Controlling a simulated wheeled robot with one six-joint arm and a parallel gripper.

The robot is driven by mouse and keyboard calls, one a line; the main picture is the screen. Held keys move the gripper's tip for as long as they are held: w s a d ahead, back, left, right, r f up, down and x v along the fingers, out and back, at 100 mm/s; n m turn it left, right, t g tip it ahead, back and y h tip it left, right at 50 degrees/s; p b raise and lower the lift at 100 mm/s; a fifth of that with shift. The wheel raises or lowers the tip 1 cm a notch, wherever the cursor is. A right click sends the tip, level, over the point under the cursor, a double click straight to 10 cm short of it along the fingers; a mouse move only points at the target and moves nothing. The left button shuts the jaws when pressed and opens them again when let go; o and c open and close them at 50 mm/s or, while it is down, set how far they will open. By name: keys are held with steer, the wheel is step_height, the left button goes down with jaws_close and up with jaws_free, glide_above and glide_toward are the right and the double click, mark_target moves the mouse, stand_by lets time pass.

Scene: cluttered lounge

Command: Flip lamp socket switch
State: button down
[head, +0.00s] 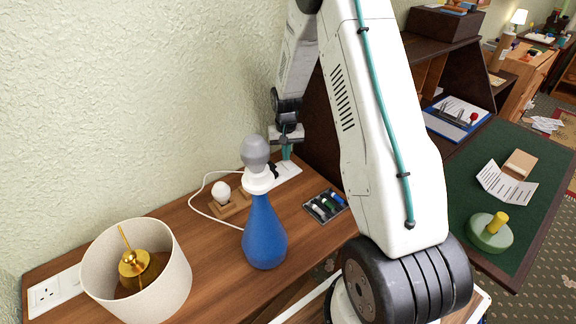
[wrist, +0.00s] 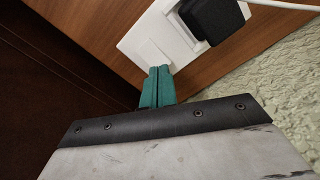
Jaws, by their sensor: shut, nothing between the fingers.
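A white socket plate (head: 288,172) lies at the back of the wooden desk near the wall. In the wrist view the socket plate (wrist: 134,43) has a pale flat switch (wrist: 155,52) and a black plug (wrist: 212,16) in it. My gripper (head: 286,153) is over the socket in the head view. In the wrist view my gripper's teal fingers (wrist: 158,72) are shut together and empty. Their tips are at the plate's edge, right by the switch; I cannot tell whether they touch it. The switch is too small to make out in the head view.
A blue bottle-shaped object (head: 264,232) with a grey top stands in front of the socket. A bulb on a wooden base (head: 229,205), a white cord (head: 200,208) and a tray of markers (head: 325,205) are nearby. A lampshade (head: 165,262) and another socket (head: 50,291) are at left.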

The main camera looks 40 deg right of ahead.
mark_target(287, 164)
steer(key=shift+f, duration=0.85)
stand_by(0.3)
steer(key=shift+r, duration=3.5)
steer(key=shift+s+a, duration=0.1)
steer(key=shift+s, duration=0.25)
steer(key=s+a+r+n, duration=0.2)
steer(key=s+a+r, duration=0.4)
steer(key=s, duration=0.5)
steer(key=s+a+r+n+t, duration=0.1)
steer(key=s+a+r, duration=0.5)
steer(key=s+r, duration=0.5)
steer(key=s+a+r+n, duration=0.2)
steer(key=s+a+r, duration=0.5)
steer(key=s, duration=0.5)
step_height(287, 164, up, 2)
steer(key=shift+s+r+n, duration=0.1)
steer(key=shift+s+n, duration=0.05)
steer(key=shift+n, duration=0.15)
